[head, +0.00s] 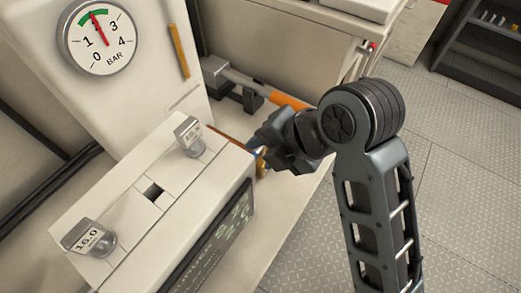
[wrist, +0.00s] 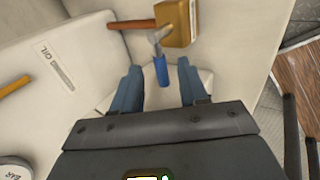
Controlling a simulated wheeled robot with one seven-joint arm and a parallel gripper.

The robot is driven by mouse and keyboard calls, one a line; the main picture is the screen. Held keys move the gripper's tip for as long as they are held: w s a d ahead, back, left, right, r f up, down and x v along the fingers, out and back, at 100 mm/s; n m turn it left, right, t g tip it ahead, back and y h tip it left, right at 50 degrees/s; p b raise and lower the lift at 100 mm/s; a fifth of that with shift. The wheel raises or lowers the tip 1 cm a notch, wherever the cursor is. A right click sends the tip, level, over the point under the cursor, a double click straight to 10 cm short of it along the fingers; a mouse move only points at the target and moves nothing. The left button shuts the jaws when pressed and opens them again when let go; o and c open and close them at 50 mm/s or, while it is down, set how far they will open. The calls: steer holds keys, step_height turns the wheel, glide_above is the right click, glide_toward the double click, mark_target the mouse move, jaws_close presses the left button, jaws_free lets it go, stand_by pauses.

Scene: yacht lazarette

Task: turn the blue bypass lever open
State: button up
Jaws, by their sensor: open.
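The blue bypass lever (wrist: 161,72) shows in the wrist view, hanging by a grey metal arm from a brass valve body (wrist: 178,22). A copper pipe (wrist: 130,25) runs left from the valve. My gripper (wrist: 159,66) is open, with one finger to each side of the blue lever in the picture. I see gaps on both sides and no clear contact. In the head view my gripper (head: 268,145) is behind the white box, by a sliver of brass (head: 261,163). The blue lever is hidden there.
A white box (head: 150,195) with weights (head: 188,135) stands in front. A pressure gauge (head: 98,38) is on a white panel at upper left. An orange-handled bar (head: 285,101) lies behind my gripper. The patterned floor (head: 455,200) at right is clear.

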steer(key=shift+x, duration=1.05)
jaws_close()
